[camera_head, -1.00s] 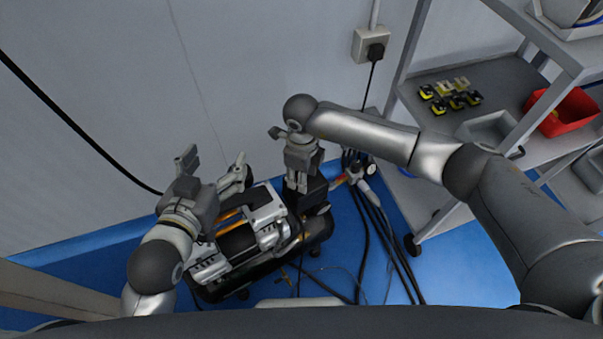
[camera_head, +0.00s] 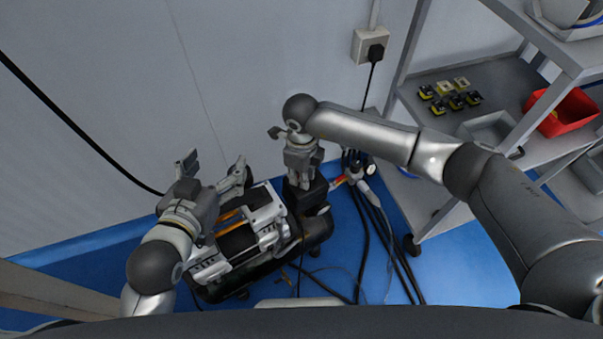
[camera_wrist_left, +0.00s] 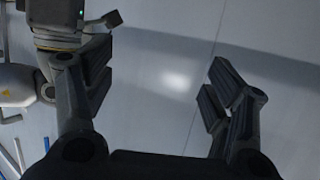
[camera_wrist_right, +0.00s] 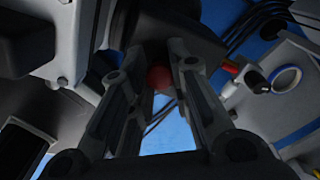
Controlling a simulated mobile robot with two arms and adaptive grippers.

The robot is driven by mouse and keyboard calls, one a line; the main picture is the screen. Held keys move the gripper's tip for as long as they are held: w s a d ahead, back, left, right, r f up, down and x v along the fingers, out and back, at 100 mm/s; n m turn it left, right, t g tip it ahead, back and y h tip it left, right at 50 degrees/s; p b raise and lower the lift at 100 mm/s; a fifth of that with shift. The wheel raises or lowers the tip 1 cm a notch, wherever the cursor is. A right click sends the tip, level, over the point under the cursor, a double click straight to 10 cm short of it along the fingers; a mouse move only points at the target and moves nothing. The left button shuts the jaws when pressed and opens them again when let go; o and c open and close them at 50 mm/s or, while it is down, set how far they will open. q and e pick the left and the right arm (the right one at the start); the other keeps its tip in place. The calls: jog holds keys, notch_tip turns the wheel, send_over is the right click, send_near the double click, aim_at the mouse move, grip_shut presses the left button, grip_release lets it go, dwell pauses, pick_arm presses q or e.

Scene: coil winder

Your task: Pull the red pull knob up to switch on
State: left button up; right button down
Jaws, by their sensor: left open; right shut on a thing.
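The red pull knob (camera_wrist_right: 158,77) shows in the right wrist view as a small red ball between my right fingertips. It sits against a dark housing, which shows in the head view as a black box (camera_head: 309,199) at the right end of the machine (camera_head: 240,238). My right gripper (camera_head: 301,181) points down over that box and is shut on the knob; in the head view the gripper hides the knob. My left gripper (camera_head: 213,173) is open and empty above the machine's left end, and its spread fingers face the bare wall in the left wrist view (camera_wrist_left: 160,85).
A grey shelf cart (camera_head: 455,125) stands at the right with yellow-black parts (camera_head: 450,95) and a red bin (camera_head: 562,110). Black cables (camera_head: 375,235) run over the blue floor beside the machine. A wall socket (camera_head: 371,45) is behind.

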pick_arm(q)
jog(key=shift+s+f, duration=0.1)
pick_arm(e)
jog(key=shift+r, duration=0.1)
pick_arm(q)
jog(key=shift+s+a+f, duration=0.1)
jog(key=shift+s+f, duration=0.1)
jog(key=shift+f, duration=0.15)
pick_arm(e)
jog(key=shift+r, duration=0.1)
pick_arm(q)
jog(key=shift+s+a+f+g, duration=0.1)
jog(key=shift+s+f+g, duration=0.1)
jog(key=shift+f+g, duration=0.15)
pick_arm(e)
jog(key=shift+r, duration=0.1)
jog(key=c, duration=1.3)
grip_release()
pick_arm(q)
jog(key=shift+r, duration=0.1)
jog(key=shift+a, duration=0.1)
